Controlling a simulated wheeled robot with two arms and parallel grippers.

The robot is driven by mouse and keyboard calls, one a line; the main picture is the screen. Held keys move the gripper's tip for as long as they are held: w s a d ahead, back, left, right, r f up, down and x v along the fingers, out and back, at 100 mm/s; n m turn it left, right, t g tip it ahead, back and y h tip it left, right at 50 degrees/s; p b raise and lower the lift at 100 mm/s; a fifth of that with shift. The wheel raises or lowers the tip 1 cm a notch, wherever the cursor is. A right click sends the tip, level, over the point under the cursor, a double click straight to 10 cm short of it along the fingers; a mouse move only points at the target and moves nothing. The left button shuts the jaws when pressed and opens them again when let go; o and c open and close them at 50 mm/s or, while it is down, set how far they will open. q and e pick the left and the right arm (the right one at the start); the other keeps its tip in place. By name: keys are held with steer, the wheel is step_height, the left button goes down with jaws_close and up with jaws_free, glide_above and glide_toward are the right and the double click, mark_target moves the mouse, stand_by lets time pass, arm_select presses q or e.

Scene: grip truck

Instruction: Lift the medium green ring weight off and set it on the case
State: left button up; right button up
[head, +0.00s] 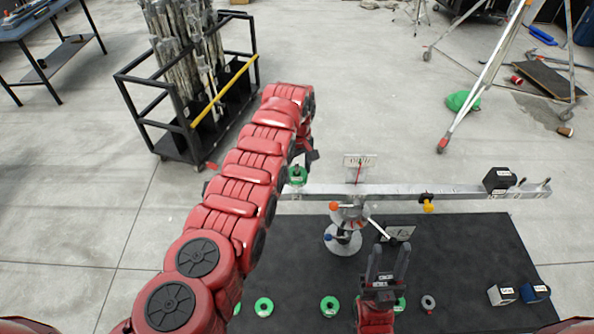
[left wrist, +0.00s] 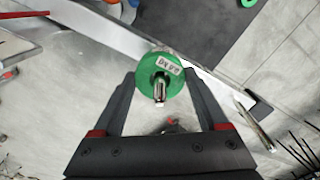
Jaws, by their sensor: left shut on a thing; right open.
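A green ring weight (head: 297,176) with a white label sits at the left end of a long silver beam. It also shows in the left wrist view (left wrist: 172,90), around a metal peg. My left gripper (head: 308,157) is shut on this ring, one finger on each side. My left arm hides part of the beam end. A broad black surface (head: 470,260), which looks like the case top, lies below the beam. Other green rings (head: 264,306) (head: 330,306) and a grey ring (head: 428,302) lie along its near edge. My right gripper (head: 387,265) is open and empty above it.
The beam (head: 400,191) rests on a central stand (head: 347,236) and carries a black block (head: 499,179) at its right end. A black cart (head: 215,105) with wrapped poles stands at the upper left. Small boxes (head: 501,294) sit at the black surface's right edge.

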mark_target(297, 163)
arm_select(q)
steer(key=shift+r+p, duration=0.75)
steer(key=shift+r, duration=1.1)
steer(key=shift+w, duration=0.1)
steer(key=shift+r, duration=1.4)
steer(key=shift+r+b, duration=0.4)
steer(key=shift+r, duration=2.15)
step_height(297, 163, up, 6)
steer(key=p, duration=0.3)
steer(key=shift+f, duration=0.15)
steer(key=shift+f, duration=0.1)
